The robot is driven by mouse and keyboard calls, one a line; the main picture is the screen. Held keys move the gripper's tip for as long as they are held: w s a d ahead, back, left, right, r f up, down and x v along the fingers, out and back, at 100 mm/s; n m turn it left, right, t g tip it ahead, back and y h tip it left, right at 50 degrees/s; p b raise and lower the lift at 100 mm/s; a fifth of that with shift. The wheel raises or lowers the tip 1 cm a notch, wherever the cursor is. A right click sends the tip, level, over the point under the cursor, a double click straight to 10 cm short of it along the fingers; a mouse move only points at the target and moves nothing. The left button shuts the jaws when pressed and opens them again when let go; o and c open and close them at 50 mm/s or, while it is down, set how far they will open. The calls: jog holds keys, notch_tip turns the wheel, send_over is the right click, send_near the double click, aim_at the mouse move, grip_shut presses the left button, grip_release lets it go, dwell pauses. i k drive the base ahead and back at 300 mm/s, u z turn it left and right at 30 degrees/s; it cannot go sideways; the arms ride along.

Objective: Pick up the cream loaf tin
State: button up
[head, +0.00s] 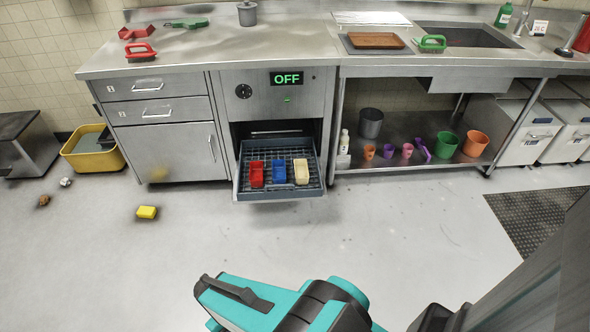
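The cream loaf tin (301,172) stands on a pulled-out wire rack (279,191) below the oven panel. It is the rightmost of three tins in a row. A blue loaf tin (278,172) is in the middle and a red loaf tin (257,174) is at the left. Part of my teal and black arm shows at the bottom of the head view, well in front of the rack and apart from it. My gripper's fingertips cannot be made out.
The oven panel (300,92) reads OFF. A yellow sponge (147,212) and two small lumps lie on the floor at the left. A yellow tub (92,150) stands by the cabinet. Several cups and pots fill the low shelf (400,165) at the right. The floor before the rack is clear.

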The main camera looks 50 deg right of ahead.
aim_at(301, 173)
jog(key=z, duration=0.15)
jog(key=i, duration=0.95)
jog(key=z, duration=0.25)
